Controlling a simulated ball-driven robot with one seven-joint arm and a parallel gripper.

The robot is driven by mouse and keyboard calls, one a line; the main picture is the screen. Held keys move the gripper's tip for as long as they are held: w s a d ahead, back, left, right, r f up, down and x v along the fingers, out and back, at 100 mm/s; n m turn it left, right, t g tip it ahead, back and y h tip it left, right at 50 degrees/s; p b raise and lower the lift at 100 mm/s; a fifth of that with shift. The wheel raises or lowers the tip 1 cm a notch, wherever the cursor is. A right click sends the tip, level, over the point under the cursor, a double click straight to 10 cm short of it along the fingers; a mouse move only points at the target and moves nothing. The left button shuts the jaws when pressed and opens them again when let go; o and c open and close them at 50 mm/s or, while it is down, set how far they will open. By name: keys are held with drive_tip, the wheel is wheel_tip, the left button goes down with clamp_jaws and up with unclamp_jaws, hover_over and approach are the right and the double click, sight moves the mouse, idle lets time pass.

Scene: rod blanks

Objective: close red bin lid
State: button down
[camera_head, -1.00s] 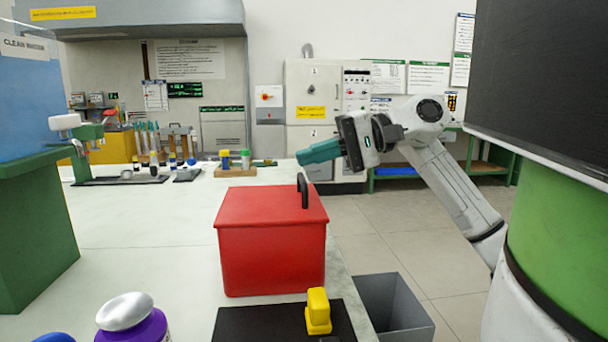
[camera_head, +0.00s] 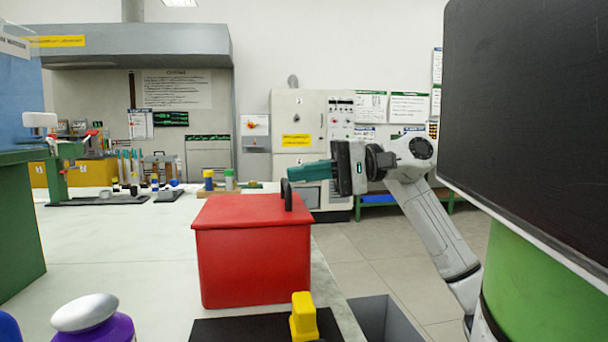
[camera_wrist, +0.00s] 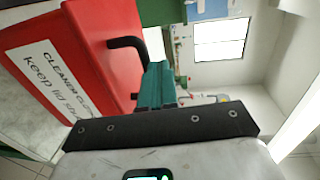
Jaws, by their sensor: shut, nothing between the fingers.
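The red bin (camera_head: 253,260) stands on the white bench near its right edge. Its red lid (camera_head: 245,208) lies flat over the bin's top, and a black handle (camera_head: 286,194) rises at the lid's right side. My gripper (camera_head: 291,173) is shut and empty, its teal fingers level and pointing left, with the tips just above or beside the handle. In the wrist view the bin (camera_wrist: 85,50) shows a white label, and the black handle (camera_wrist: 128,43) is close to the teal fingers (camera_wrist: 157,75). I cannot tell whether they touch.
A black mat (camera_head: 240,332) with a yellow block (camera_head: 303,316) is in front of the bin. A purple bottle (camera_head: 95,325) is at front left. A grey open container (camera_head: 385,318) stands beside the bench. The bench left of the bin is clear.

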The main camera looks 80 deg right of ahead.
drive_tip(key=p+v, duration=0.2)
drive_tip(key=v, duration=0.9)
drive_tip(key=shift+w+f, duration=0.1)
drive_tip(key=shift+f, duration=0.05)
